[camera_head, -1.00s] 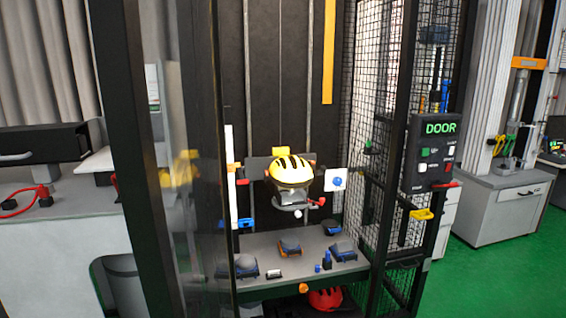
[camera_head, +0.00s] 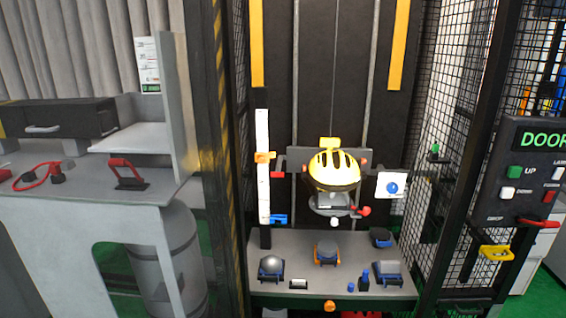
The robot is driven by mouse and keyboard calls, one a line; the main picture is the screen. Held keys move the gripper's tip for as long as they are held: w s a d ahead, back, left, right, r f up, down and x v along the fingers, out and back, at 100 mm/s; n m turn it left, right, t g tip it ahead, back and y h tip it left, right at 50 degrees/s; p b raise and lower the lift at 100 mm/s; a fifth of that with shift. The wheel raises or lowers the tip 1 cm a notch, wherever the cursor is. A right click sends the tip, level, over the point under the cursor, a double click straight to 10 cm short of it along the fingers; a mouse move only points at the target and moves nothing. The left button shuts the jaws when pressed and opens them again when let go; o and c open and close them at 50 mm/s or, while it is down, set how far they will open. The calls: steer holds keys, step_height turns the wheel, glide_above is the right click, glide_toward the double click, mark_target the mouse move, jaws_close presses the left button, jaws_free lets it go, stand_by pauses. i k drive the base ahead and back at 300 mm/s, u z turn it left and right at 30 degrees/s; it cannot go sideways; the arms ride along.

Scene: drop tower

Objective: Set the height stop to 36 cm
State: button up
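A white vertical scale (camera_head: 263,190) stands at the left inside the drop tower. An orange slider (camera_head: 263,157) sits on its upper half, and a blue piece (camera_head: 279,219) is beside its lower end. Either could be the height stop; I cannot tell for sure. The scale's numbers are too small to read. A yellow helmet (camera_head: 334,169) with black vents is on the carriage, right of the scale, about level with the orange slider. My gripper is not in view.
The tower's grey base plate (camera_head: 330,300) holds several blue-based anvils. A control box (camera_head: 525,170) marked DOOR, with UP and DOWN buttons, hangs on the right post. Mesh (camera_head: 460,130) closes the right side. A bench (camera_head: 80,210) and grey cylinder (camera_head: 170,265) stand left.

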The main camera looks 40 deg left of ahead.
mark_target(261, 158)
steer(key=u, duration=1.6)
steer(key=i, duration=1.95)
steer(key=u, duration=0.55)
